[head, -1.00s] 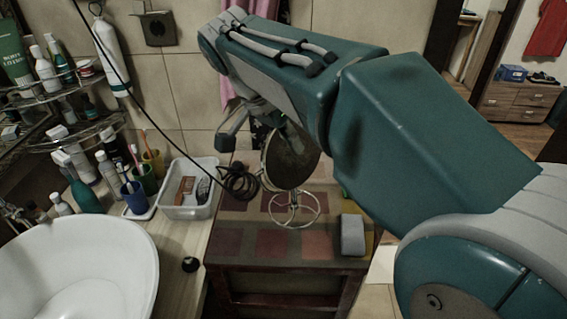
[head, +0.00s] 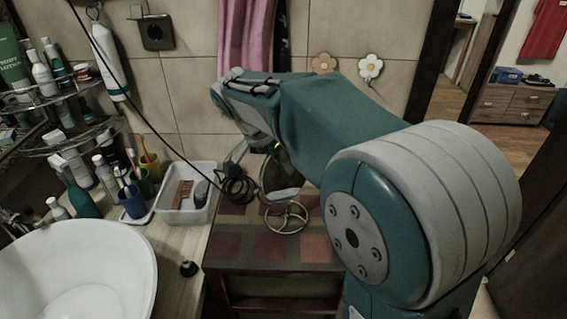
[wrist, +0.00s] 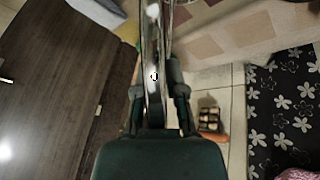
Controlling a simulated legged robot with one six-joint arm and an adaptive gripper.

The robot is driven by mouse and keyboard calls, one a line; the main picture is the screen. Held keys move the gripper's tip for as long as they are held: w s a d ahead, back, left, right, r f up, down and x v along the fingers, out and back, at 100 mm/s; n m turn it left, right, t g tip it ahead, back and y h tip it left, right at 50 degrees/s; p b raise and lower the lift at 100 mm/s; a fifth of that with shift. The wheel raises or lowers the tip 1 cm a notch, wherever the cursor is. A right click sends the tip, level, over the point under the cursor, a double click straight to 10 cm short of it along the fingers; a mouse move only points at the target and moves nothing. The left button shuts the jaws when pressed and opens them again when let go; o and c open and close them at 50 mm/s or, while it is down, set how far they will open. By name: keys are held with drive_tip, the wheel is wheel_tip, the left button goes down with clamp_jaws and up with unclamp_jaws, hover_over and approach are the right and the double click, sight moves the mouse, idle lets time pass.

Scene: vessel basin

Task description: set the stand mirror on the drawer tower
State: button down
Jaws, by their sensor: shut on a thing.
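The stand mirror (head: 282,177) is a round mirror on a wire foot with a ring base (head: 287,217). In the head view it is in front of the wall, with its base over the checked top of the drawer tower (head: 228,243). I cannot tell whether the base touches that top. My gripper (head: 268,152) is at the mirror's upper part, largely hidden by my arm. In the wrist view my gripper (wrist: 158,92) is shut on the mirror (wrist: 153,50), which shows nearly edge-on between the fingers.
A white basin (head: 75,270) is at lower left. The tower's front left top is bare. A flowered mat (wrist: 280,105) lies on the floor.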

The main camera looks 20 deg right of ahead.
drive_tip(key=c, duration=0.7)
unclamp_jaws()
drive_tip(key=shift+d, duration=0.1)
drive_tip(key=v, duration=1.2)
drive_tip(key=s+d+f+n+t+y, duration=0.1)
drive_tip(key=s+f+n+t, duration=0.1)
drive_tip(key=s+f+n, duration=0.2)
drive_tip(key=s+d+f+n+t+y, duration=0.1)
drive_tip(key=s+f+n, duration=0.3)
drive_tip(key=s, duration=0.6)
drive_tip(key=s+d+f+n+t+y, duration=0.2)
drive_tip(key=s+d+f+n+y, duration=0.1)
drive_tip(key=s, duration=0.4)
drive_tip(key=shift+d+f+n+t, duration=0.1)
drive_tip(key=shift+f+n+t, duration=0.2)
drive_tip(key=shift+f+n, duration=0.3)
drive_tip(key=shift+r, duration=0.1)
